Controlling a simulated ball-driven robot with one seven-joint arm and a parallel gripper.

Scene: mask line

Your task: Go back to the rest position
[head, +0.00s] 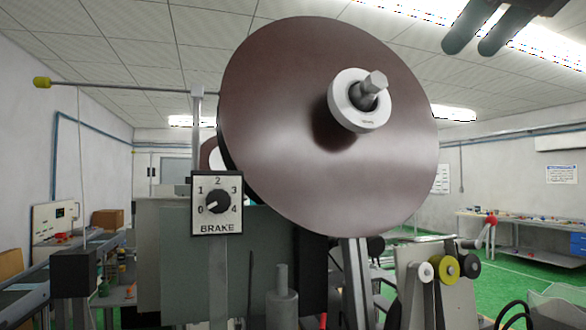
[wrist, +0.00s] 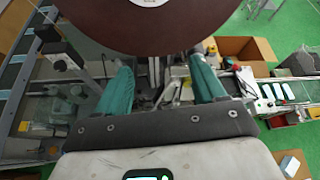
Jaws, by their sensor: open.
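My gripper (head: 474,46) shows in the head view as two dark fingers at the top right, high up, beside the upper right of the big brown disc (head: 290,130). In the wrist view my gripper (wrist: 161,62) has two teal fingers set wide apart. Nothing is held between them. The lower edge of the brown disc (wrist: 150,35) fills the top of that view beyond the fingertips. I cannot tell the exact distance from fingers to disc. The rest of my arm is mostly out of the head view.
A pale hub (head: 346,112) with a metal shaft sticks out of the disc. A brake dial (head: 217,203) points near 0 at the lower left. Rollers (head: 447,269) stand at the lower right. A cardboard box (wrist: 250,47) lies at the right in the wrist view.

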